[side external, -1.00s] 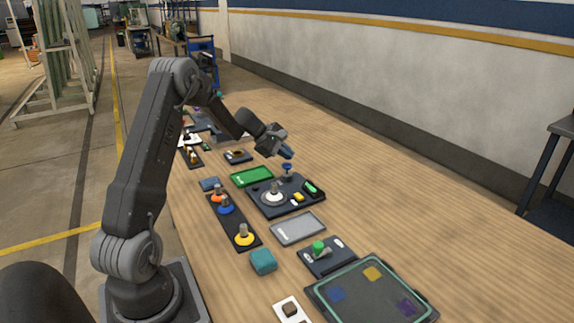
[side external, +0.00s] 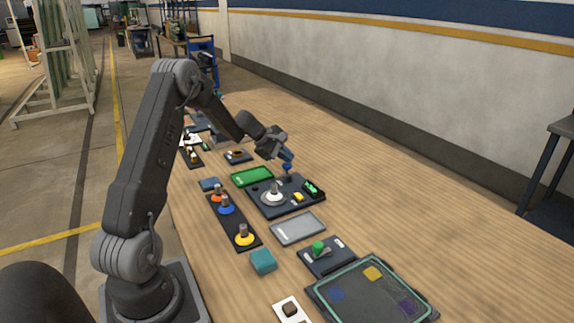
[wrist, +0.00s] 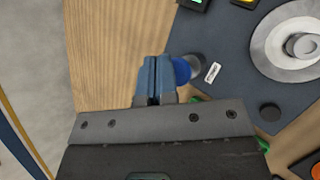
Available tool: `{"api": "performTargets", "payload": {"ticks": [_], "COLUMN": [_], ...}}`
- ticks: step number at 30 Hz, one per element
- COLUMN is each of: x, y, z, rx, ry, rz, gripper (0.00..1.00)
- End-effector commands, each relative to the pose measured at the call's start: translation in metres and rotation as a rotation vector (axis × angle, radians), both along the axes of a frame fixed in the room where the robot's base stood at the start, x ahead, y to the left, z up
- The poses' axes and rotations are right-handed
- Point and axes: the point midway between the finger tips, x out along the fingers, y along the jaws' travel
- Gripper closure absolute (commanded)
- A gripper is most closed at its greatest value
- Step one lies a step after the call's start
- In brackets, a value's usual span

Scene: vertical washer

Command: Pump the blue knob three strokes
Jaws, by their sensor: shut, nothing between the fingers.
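The blue knob (side external: 287,167) stands at the back corner of a dark panel (side external: 262,206) on the wooden table. In the wrist view the knob (wrist: 181,70) shows as a blue disc, partly hidden by my fingers. My gripper (side external: 289,158) is shut with nothing between its blue fingertips. In the side view the tips are right at the top of the knob. In the wrist view my gripper (wrist: 155,62) overlaps the knob's left edge. I cannot tell whether they touch.
The dark panel also carries a silver dial (side external: 272,197), a yellow button (side external: 298,197) and a green switch (side external: 310,187). A green tray (side external: 252,176) lies to its left and a grey plate (side external: 298,229) in front.

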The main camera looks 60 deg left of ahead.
Motion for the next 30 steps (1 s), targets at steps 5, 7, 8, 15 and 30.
{"api": "performTargets", "payload": {"ticks": [5,7,8,15,30], "x": [0.0,0.0,0.0,0.0,0.0], "y": [0.0,0.0,0.0,0.0,0.0], "z": [-0.001,-0.001,-0.002,-0.005,-0.011], "rx": [0.0,0.0,0.0,-0.001,-0.001], "ry": [0.0,0.0,0.0,0.0,0.0], "rz": [0.0,0.0,0.0,0.0,0.0], "gripper": [1.0,1.0,1.0,1.0,1.0]}}
